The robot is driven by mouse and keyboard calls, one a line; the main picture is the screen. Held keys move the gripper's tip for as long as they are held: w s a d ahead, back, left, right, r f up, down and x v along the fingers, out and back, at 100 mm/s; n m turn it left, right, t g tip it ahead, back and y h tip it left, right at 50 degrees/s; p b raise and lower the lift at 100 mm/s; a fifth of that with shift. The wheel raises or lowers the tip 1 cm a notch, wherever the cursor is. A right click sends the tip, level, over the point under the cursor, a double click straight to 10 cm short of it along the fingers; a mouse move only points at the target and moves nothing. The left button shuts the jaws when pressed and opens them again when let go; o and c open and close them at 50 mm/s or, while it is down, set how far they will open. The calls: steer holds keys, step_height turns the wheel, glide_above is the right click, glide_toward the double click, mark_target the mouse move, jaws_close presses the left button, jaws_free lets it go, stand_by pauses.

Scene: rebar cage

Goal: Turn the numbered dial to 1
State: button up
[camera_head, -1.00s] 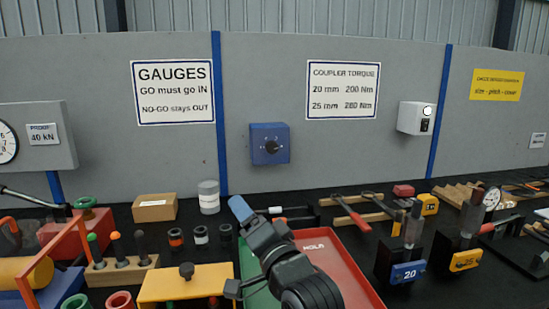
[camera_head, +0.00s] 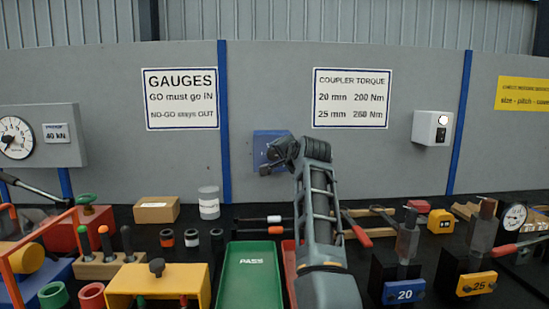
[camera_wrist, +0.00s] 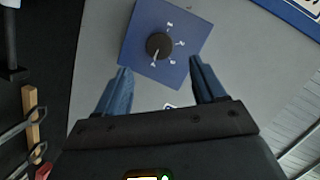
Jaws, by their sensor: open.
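The numbered dial is a round black knob (camera_wrist: 158,45) on a blue box (camera_wrist: 190,30), with small white marks around it. The marks are too small to read for certain, and I cannot tell which one the dial points at. In the head view the blue box (camera_head: 262,141) is on the grey wall panel, largely hidden by my arm. My gripper (camera_wrist: 162,78) is open and empty in the wrist view. Its two blue fingers point toward the box, one on each side of the knob's line, apart from the knob.
A white wall box (camera_head: 431,128) is to the right. Signs hang on the panel. The bench below holds a green tray (camera_head: 252,280), a yellow stand (camera_head: 158,284), a cardboard box (camera_head: 156,210) and several tools. The panel around the blue box is clear.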

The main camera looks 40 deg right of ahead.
mark_target(274, 155)
steer(key=shift+x, duration=3.6)
steer(key=c, duration=1.1)
